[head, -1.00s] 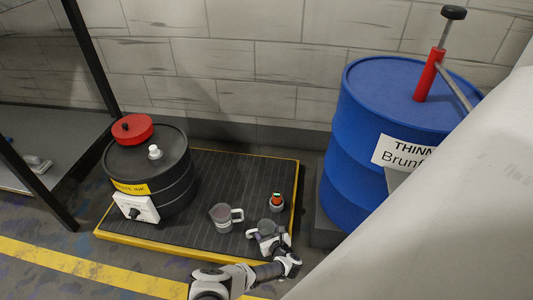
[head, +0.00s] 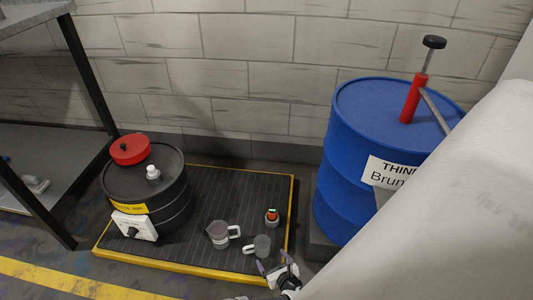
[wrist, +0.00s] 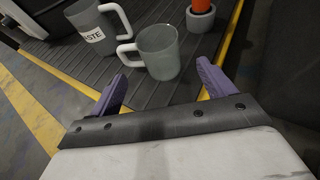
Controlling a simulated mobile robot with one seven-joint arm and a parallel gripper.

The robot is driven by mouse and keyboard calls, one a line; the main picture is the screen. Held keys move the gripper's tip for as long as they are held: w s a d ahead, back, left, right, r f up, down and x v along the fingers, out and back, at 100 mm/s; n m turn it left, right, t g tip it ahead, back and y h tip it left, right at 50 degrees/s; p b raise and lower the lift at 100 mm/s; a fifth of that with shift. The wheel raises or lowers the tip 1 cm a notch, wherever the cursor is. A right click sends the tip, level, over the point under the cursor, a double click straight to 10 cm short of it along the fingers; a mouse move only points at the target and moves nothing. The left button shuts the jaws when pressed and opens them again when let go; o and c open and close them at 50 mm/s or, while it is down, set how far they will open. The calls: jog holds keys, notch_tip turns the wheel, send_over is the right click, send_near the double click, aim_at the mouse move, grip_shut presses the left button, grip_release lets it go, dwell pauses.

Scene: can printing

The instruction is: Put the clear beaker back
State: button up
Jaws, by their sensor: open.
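The clear beaker (head: 262,246), a greyish see-through cup with a white handle on its left, stands upright on the black ribbed platform (head: 250,190). It also shows in the wrist view (wrist: 160,52), just beyond my fingertips. A second beaker (head: 219,234), labelled "...STE" in the wrist view (wrist: 96,30), stands to its left with its handle on the right. My gripper (head: 277,268) is open and empty at the platform's front right edge. Its two purple fingers (wrist: 160,88) are spread apart, with the clear beaker ahead of them and not between them.
A small red-topped bottle in a grey holder (head: 272,217) stands behind the clear beaker. A blue thinner drum (head: 345,150) stands to the right.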

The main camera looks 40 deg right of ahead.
jog(key=shift+p+v, duration=0.3)
jog(key=shift+v, duration=1.15)
jog(key=shift+f, duration=0.1)
